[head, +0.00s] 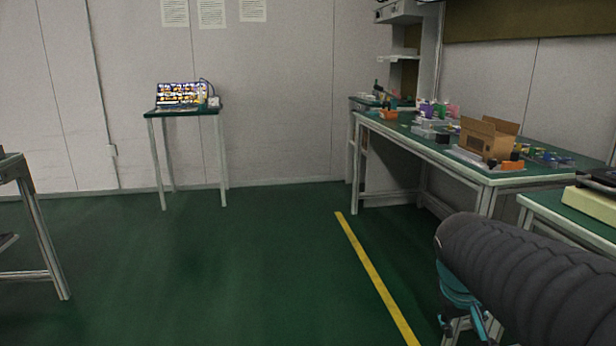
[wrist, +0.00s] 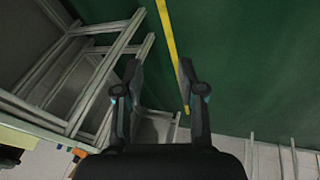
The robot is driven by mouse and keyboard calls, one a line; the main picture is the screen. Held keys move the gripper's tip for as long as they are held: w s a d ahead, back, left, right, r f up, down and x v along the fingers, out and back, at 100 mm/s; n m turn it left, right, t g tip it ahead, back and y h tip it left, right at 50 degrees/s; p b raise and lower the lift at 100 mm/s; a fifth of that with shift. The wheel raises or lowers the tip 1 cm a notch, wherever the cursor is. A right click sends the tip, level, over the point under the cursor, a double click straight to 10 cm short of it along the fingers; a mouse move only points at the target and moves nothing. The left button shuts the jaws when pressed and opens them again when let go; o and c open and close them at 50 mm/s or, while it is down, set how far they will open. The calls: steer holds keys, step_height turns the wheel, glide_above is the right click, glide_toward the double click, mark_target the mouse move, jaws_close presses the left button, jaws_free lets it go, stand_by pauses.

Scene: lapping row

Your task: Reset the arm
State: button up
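My gripper (wrist: 158,72) shows in the wrist view with its two dark fingers apart and nothing between them. Green floor with a yellow line lies beyond the fingertips. In the head view, part of my arm, a thick dark ribbed sleeve, reaches in from the right edge at the lower right. My gripper cannot be made out in the head view.
A long workbench (head: 450,158) with a cardboard box (head: 488,138) and small parts stands at the right. A nearer bench (head: 570,215) is close to my arm. A small table with a laptop (head: 182,95) stands at the back wall. The green floor (head: 240,260) is clear left of the yellow line (head: 375,275).

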steer(key=s+a+r+t+y+p, duration=0.2)
steer(key=s+a+y, duration=0.1)
steer(key=s+a, duration=0.7)
steer(key=shift+s+a+t+y, duration=0.3)
steer(key=shift+s+a, duration=0.05)
steer(key=shift+a, duration=0.65)
